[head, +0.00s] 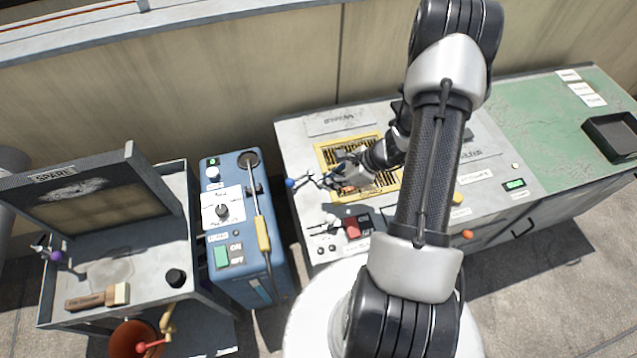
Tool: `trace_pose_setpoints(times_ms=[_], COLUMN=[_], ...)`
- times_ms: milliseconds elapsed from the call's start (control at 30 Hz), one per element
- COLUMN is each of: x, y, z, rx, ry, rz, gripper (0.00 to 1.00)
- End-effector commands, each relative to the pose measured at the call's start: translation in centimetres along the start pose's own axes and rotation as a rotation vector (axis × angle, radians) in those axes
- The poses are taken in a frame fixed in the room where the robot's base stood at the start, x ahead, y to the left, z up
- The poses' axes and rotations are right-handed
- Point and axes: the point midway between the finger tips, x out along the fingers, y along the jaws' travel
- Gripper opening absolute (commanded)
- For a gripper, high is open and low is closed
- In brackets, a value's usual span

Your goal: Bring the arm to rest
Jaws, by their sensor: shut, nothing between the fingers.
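My arm rises from my base and bends over the grey condenser bench. My gripper (338,178) is at its end, low over the bench's left part. It is shut and holds nothing. A blue-knobbed lever (290,183) is just left of the fingers. I cannot tell whether the fingers touch the bench or the lever.
A red switch (352,229) is on the bench below my gripper. A blue unit (221,238) with a yellow-handled probe (263,234) stands left, beside a grey cart (142,262) with a raised lid. A green top (550,110) bears a dark tray (612,135). A wall runs behind.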

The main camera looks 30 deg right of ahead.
Motion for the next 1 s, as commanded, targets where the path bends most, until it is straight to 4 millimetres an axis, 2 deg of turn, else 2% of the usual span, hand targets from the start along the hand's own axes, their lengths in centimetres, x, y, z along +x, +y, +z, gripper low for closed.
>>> trace_pose_setpoints(times_ms=[33,200,533,633,767,867,1000], x=[-1.3,-3.3,-4.0,-4.2,-5.8,-7.9,-11.1], y=[0.1,0.3,0.5,0.5,0.6,1.7,4.8], z=[0.1,0.1,0.0,0.6,4.2,8.8,15.0], rx=[0.004,0.002,0.002,-0.024,-0.179,-0.390,-0.726], ry=[0.000,0.000,0.000,0.001,0.015,0.035,0.076], rz=[-0.004,-0.002,0.000,0.003,0.028,0.067,0.135], gripper=[0.00,0.00,0.00,0.00,0.00,0.00,0.00])
